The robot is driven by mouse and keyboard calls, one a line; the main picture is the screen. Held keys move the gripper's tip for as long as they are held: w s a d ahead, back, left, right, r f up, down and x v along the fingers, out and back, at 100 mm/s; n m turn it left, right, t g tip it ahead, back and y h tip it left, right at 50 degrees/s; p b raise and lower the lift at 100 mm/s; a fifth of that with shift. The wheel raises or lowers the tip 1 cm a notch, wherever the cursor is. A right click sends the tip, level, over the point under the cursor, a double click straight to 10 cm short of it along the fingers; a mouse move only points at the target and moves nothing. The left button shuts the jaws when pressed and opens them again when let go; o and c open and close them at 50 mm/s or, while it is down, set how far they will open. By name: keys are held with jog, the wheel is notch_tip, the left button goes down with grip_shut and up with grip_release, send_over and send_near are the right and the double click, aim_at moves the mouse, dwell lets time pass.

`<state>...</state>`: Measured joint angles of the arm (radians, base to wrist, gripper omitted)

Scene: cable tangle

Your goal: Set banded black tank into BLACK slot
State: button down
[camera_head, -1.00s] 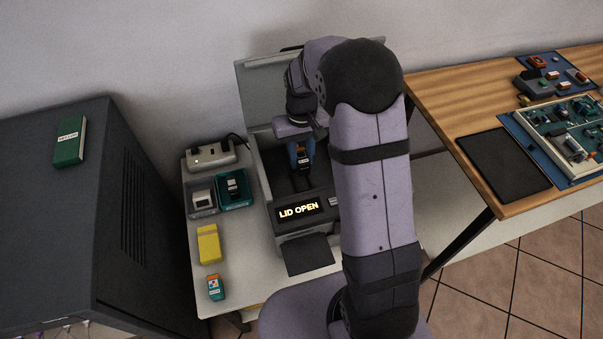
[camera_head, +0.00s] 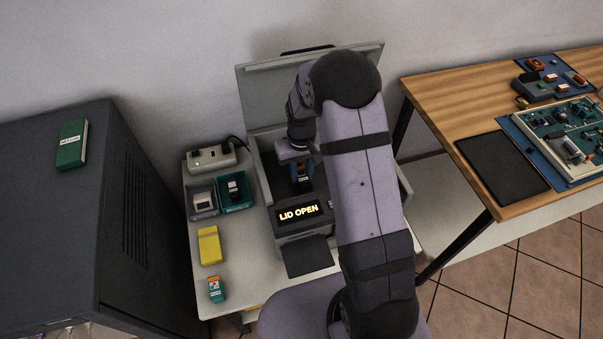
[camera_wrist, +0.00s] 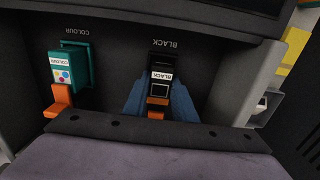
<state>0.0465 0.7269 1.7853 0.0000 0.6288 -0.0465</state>
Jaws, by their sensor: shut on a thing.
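The banded black tank (camera_wrist: 160,82) is black with a white BLACK label and an orange band or tab at its near end. My gripper (camera_wrist: 159,98) is shut on it, with a blue finger on each side. In the head view the gripper (camera_head: 301,178) is down inside the open printer (camera_head: 286,226). The tank sits in line with the BLACK marking (camera_wrist: 165,43) on the printer's inner wall. The tank hides the BLACK slot, so I cannot tell how deep it sits. A teal colour tank (camera_wrist: 62,68) stands at the COLOUR marking, to the left.
The printer lid (camera_head: 268,92) is raised and its display (camera_head: 298,211) reads LID OPEN. To the left stand a power strip (camera_head: 211,158), a grey tray (camera_head: 203,213), a teal tray (camera_head: 247,204), a yellow box (camera_head: 209,246) and a small teal-orange box (camera_head: 216,289).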

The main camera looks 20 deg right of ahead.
aim_at(301, 174)
jog(key=shift+f, duration=0.2)
jog(key=c, duration=1.5)
grip_release()
jog(key=shift+o, duration=0.2)
jog(key=shift+r, duration=0.1)
notch_tip(301, 174, up, 12)
jog(key=b, duration=0.2)
jog(key=s, duration=0.6)
jog(key=s+a, duration=0.1)
jog(key=s, duration=0.2)
jog(key=shift+s+a+r, duration=0.1)
jog(key=shift+s+r, duration=0.25)
jog(key=shift+s, duration=0.05)
jog(key=s+f, duration=0.2)
jog(key=s, duration=0.9)
jog(key=shift+a, duration=0.4)
